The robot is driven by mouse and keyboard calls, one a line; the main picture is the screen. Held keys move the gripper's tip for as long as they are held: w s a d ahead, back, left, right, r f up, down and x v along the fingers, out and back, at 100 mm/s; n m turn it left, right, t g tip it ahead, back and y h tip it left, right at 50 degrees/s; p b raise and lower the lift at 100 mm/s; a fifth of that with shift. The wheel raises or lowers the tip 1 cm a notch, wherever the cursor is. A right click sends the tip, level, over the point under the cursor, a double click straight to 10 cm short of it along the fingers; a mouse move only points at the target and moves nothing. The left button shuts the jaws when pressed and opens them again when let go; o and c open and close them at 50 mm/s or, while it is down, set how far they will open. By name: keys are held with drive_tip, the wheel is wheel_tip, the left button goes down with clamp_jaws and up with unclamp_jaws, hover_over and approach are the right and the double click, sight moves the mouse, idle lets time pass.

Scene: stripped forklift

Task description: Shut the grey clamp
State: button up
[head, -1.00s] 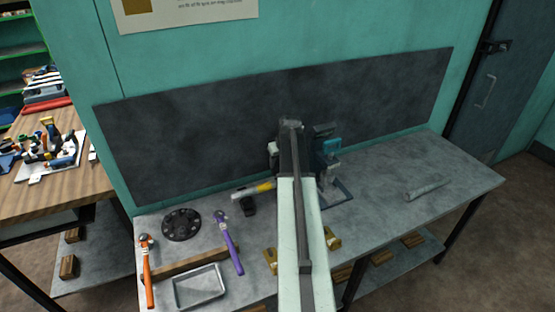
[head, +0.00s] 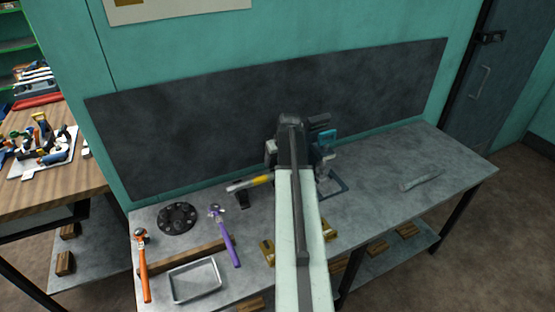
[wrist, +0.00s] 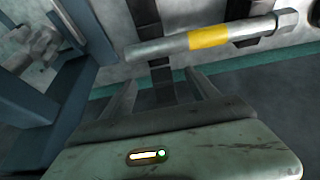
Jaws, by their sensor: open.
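A grey bar with a yellow band (wrist: 207,38) and a faceted end crosses the top of the wrist view, in front of dark strips. In the head view the bar (head: 242,185) lies left of my arm, by a small black stand (head: 243,200). A blue-grey frame with a teal part (head: 328,136) stands right of my arm; its grey lumpy piece (wrist: 32,45) shows at left in the wrist view. I cannot tell which of these is the grey clamp. My gripper (wrist: 165,88) is open and empty, its fingers pointing towards the bar without visible contact. My arm hides the area between.
A dark backboard (head: 220,130) stands behind.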

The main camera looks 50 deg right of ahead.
drive_tip(key=p+v, duration=0.7)
drive_tip(key=shift+s+r, duration=0.15)
drive_tip(key=shift+r, duration=0.2)
drive_tip(key=shift+a, duration=0.1)
